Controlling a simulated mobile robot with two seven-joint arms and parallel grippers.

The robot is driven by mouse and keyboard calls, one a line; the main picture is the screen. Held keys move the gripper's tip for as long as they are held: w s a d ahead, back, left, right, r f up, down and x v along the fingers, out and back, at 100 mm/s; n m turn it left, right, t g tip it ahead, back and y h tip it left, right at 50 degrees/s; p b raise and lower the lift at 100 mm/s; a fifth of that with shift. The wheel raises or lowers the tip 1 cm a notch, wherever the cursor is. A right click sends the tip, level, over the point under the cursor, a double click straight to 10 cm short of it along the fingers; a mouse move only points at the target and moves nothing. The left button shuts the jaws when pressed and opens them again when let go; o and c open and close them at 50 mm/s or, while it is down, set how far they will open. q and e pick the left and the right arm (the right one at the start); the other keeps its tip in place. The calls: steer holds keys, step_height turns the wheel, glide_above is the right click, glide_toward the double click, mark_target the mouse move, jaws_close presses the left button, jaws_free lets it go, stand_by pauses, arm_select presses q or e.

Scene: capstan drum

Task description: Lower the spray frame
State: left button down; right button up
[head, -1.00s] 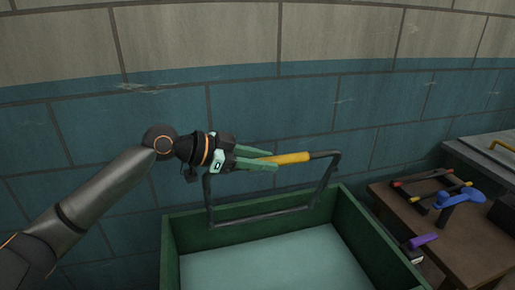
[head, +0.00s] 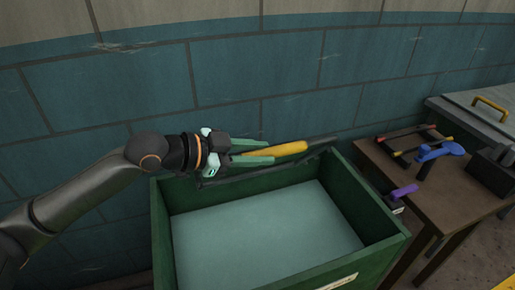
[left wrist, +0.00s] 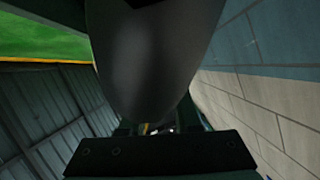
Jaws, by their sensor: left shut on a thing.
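The spray frame (head: 314,147) is a dark tube frame with a yellow grip sleeve (head: 278,149) on its top bar. In the head view it lies low along the back rim of the green tank (head: 379,237), which holds pale liquid or a pale floor. My left gripper (head: 262,151) is shut on the yellow sleeve from the left, its green fingers on either side of the bar. The left wrist view is mostly filled by a dark rounded shape, and the frame cannot be made out there. My right gripper is not in view.
A brown table (head: 440,193) at the right holds a blue tool (head: 440,151), a dark rack with red and yellow ends (head: 408,141) and a dark block (head: 492,170). A purple-handled item (head: 403,191) is at the tank's right side. A tiled wall (head: 290,100) stands behind.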

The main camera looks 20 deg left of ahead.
arm_select(q)
steer(key=c, duration=0.6)
jaws_free()
steer(key=shift+b+v, duration=0.9)
steer(key=shift+v, duration=5.3)
steer(key=shift+c, duration=0.3)
